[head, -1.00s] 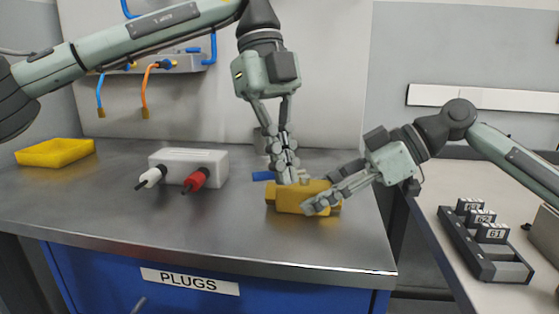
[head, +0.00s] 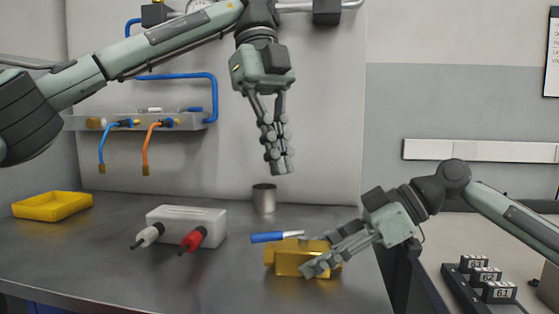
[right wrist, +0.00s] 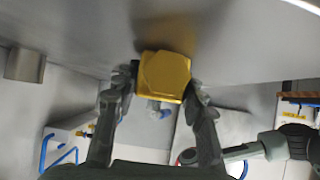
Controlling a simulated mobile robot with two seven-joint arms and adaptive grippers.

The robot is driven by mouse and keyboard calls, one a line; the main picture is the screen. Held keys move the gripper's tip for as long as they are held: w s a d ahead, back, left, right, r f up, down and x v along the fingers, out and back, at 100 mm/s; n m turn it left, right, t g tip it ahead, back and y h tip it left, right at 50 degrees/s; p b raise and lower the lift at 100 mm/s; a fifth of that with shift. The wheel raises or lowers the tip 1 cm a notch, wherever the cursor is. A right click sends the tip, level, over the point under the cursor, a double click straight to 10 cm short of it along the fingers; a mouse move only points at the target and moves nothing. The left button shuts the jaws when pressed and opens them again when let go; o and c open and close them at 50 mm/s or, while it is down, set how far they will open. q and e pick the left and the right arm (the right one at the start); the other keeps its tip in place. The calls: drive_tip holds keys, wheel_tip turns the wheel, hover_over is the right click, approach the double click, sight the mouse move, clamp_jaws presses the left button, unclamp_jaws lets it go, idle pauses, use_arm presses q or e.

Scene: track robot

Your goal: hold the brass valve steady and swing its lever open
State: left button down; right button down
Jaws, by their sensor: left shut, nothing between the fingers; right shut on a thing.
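The brass valve (head: 286,259) lies on the grey bench near its right edge. Its blue lever (head: 270,237) points left above the body, roughly along its length in the head view. My right gripper (head: 318,268) is shut on the valve's right part. In the right wrist view the valve body (right wrist: 164,76) sits between my right fingers, with a bit of the blue lever (right wrist: 164,114) beside it. My left gripper (head: 280,168) is shut and empty, well above the valve and apart from the lever.
A white block (head: 190,222) with a white and a red plug stands left of the valve. A grey metal cup (head: 264,199) stands behind it. A yellow tray (head: 52,206) is at the far left. Numbered blocks (head: 488,276) sit on the right table.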

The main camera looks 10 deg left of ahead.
sight(277, 236)
drive_tip(key=shift+f, duration=0.1)
use_arm(q)
drive_tip(key=s+d+f+m+t+y, duration=0.1)
drive_tip(key=s+f+m+t+y, duration=0.1)
drive_tip(key=s+m+t+y, duration=0.4)
drive_tip(key=f, duration=0.3)
drive_tip(key=f+n+h, duration=0.1)
drive_tip(key=f, duration=0.2)
drive_tip(key=w+a+f+h, duration=0.1)
drive_tip(key=f, duration=0.3)
drive_tip(key=shift+w+n+g, duration=0.1)
drive_tip(key=shift+n+g, duration=0.2)
drive_tip(key=shift+w+a+r, duration=0.15)
drive_tip(key=shift+w+a, duration=0.05)
drive_tip(key=shift+w, duration=0.4)
drive_tip(key=shift+w+a+r, duration=0.1)
drive_tip(key=shift+w+a, duration=0.1)
drive_tip(key=shift+w, duration=0.35)
drive_tip(key=shift+w+a+r, duration=0.15)
drive_tip(key=shift+w+a, duration=0.15)
drive_tip(key=shift+w, duration=0.4)
